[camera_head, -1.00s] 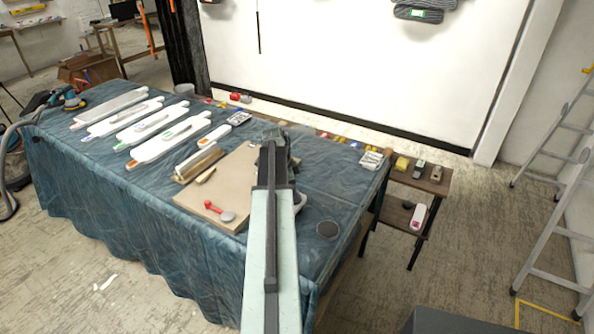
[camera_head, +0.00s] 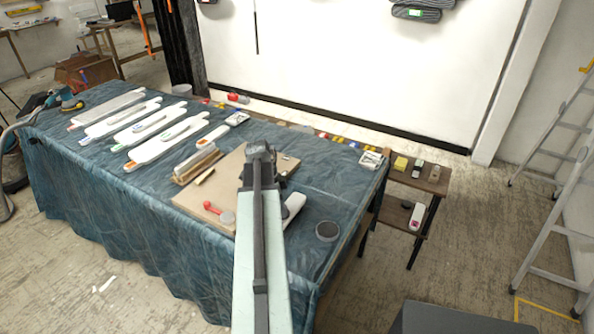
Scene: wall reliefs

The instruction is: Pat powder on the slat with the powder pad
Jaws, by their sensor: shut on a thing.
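My gripper (camera_head: 262,152) is seen from behind, over the far part of the tan board (camera_head: 222,190). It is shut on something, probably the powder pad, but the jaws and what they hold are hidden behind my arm. A pale slat (camera_head: 196,158) rests in a wooden holder at the board's left edge, to the left of my gripper and apart from it. A round dark dish (camera_head: 327,231) lies on the cloth to the right of my arm. I cannot tell whether it holds powder.
A blue cloth covers the table (camera_head: 325,185). Several white slats lie in a row at left. A red-handled tool (camera_head: 218,210) and a small yellowish block (camera_head: 204,177) are on the board. A white object (camera_head: 293,205) lies right beside my arm. A low shelf (camera_head: 424,178) stands at right.

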